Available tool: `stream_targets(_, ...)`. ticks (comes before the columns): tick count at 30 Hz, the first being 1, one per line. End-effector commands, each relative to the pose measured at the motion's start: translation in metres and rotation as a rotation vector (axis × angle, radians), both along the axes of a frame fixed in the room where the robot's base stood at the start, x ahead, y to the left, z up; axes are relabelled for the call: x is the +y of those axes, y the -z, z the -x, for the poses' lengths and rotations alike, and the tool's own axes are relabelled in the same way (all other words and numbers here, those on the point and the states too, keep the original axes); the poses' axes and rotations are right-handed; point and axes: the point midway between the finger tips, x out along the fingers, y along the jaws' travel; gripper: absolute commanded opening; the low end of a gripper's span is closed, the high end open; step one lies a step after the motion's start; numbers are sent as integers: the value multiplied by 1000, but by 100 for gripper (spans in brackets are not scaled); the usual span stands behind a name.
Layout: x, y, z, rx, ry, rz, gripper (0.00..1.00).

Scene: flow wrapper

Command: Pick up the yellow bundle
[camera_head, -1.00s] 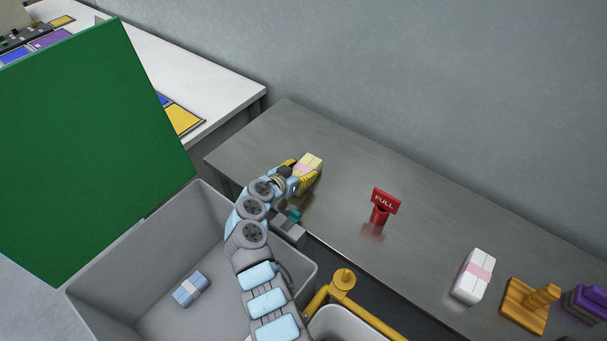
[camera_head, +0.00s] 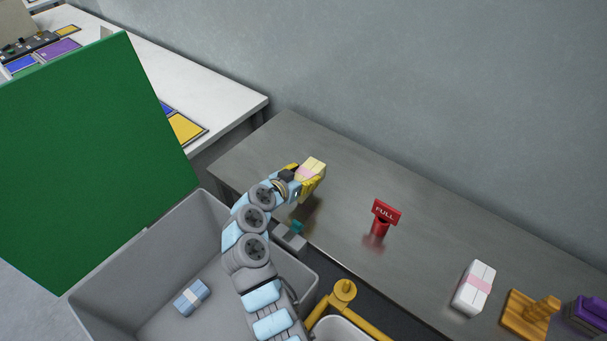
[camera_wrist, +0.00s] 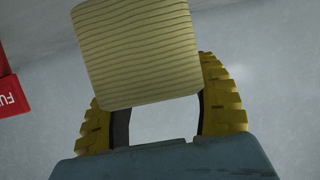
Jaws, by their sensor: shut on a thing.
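The yellow bundle (camera_head: 312,167) is a pale yellow block with a pink band, at the far left part of the grey table in the head view. My gripper (camera_head: 304,181) has yellow fingers and is shut on it. The bundle appears held above the table, with a dark reflection below it. In the wrist view the bundle's ridged yellow face (camera_wrist: 138,52) fills the upper middle, between the two yellow fingers (camera_wrist: 160,105). The fingertips are hidden behind it.
A red "FULL" sign (camera_head: 384,213) stands mid-table. A white bundle with a pink band (camera_head: 474,288), an orange stamp-like block (camera_head: 528,314) and a purple block (camera_head: 590,306) are at right. A grey bin (camera_head: 130,270) holds a blue bundle (camera_head: 191,297). A green panel (camera_head: 95,160) stands at left.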

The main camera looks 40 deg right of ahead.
Motion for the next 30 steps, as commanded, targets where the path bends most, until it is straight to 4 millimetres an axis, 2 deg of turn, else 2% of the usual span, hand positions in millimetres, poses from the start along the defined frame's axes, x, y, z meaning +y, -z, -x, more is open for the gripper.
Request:
stream_targets(7, 16, -34, 21, -5, -3, 2, 27)
stream_targets(18, 47, -55, 65, -2, -3, 2, 27)
stream_targets(30, 66, -69, 90, -1, -3, 1, 27)
